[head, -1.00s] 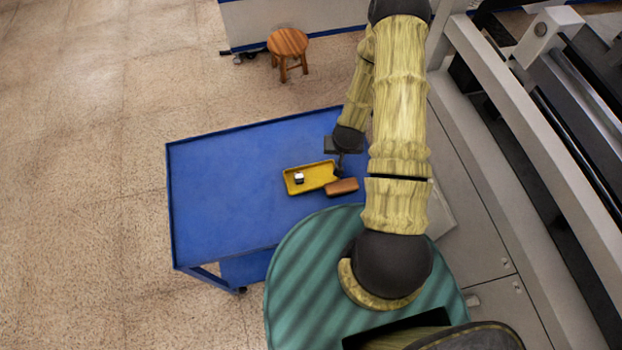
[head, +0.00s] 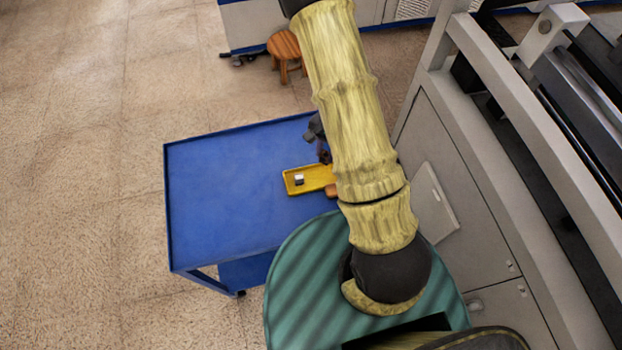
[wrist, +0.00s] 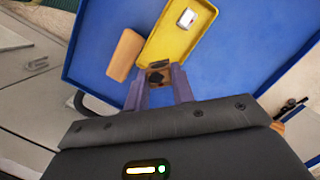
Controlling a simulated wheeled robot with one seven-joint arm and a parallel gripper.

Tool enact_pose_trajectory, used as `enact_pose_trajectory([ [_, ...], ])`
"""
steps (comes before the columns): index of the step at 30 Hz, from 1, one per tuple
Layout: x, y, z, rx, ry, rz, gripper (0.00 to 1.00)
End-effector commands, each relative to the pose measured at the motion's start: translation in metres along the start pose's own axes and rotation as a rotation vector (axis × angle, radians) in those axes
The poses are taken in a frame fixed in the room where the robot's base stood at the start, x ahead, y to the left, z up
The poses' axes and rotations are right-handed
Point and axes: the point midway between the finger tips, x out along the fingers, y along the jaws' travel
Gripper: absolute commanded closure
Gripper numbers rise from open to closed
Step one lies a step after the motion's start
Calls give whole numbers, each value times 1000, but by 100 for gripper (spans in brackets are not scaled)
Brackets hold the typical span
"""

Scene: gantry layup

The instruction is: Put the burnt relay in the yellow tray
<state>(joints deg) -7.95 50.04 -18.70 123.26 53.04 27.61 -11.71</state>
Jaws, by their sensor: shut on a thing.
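My gripper (wrist: 160,80) is shut on a small brown block with a dark, scorched-looking face, which I take as the burnt relay (wrist: 157,77). The yellow tray (wrist: 166,42) lies just beyond the fingertips in the wrist view, and the relay overlaps its near end. I cannot tell how high the relay is above the tray. In the head view the yellow tray (head: 316,173) sits on the blue cart, with my gripper (head: 324,155) at its far right end, partly hidden by my arm. A small silver-white part (wrist: 187,18) lies inside the tray.
An orange-brown block (wrist: 124,55) lies on the blue cart top (head: 235,185) beside the tray. The cart's left side is clear. A wooden stool (head: 285,46) stands on the floor behind. The grey gantry machine (head: 455,170) is to the right.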

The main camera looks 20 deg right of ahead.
Motion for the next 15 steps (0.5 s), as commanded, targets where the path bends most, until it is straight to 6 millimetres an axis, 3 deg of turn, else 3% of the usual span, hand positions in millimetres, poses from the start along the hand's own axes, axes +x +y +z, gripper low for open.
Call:
enact_pose_trajectory([
  [7,8,1,-2,-1,-1,2,100],
  [15,49,2,-10,1,-2,3,100],
])
